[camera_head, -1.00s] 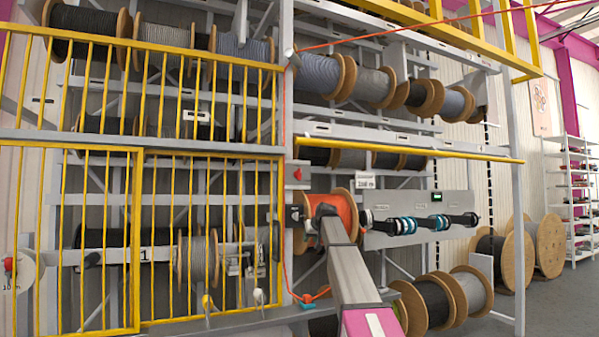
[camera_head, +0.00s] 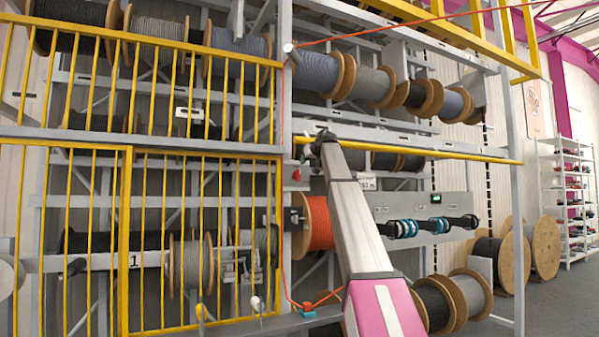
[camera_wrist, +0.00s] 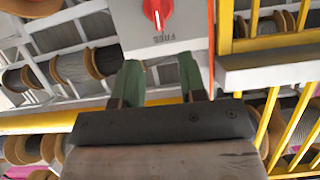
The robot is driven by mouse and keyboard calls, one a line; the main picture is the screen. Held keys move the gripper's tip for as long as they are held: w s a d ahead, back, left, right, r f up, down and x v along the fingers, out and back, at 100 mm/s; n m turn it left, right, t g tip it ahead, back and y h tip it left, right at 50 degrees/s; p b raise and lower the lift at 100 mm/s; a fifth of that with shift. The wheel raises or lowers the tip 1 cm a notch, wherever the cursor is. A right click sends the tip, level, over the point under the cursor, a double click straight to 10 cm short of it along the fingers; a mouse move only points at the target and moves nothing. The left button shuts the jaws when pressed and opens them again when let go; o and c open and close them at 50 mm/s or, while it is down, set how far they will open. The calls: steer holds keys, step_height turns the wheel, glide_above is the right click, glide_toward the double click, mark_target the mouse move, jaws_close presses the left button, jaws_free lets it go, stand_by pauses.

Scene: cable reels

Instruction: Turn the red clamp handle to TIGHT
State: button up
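The red clamp handle (camera_wrist: 157,12) is a round knob with a white mark, on a light grey plate at the top edge of the wrist view; its upper part is cut off. The upside-down word FREE is printed beside it, and the white mark lies on that side. No TIGHT label shows. In the head view the handle (camera_head: 297,174) is a small red spot on the post, left of my arm. My gripper (camera_wrist: 161,72) has two green fingers, apart and with nothing between them. The fingers are short of the knob, not touching it.
A yellow rail (camera_head: 450,150) runs across near my arm's end. A yellow barred cage (camera_head: 128,240) stands left of the post. An orange cable reel (camera_head: 318,222) sits below the handle. A grey panel with spools (camera_head: 450,206) is to the right, with open floor beyond.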

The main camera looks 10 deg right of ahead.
mark_target(300, 170)
steer(key=x, duration=0.9)
steer(key=shift+f, duration=0.1)
jaws_close()
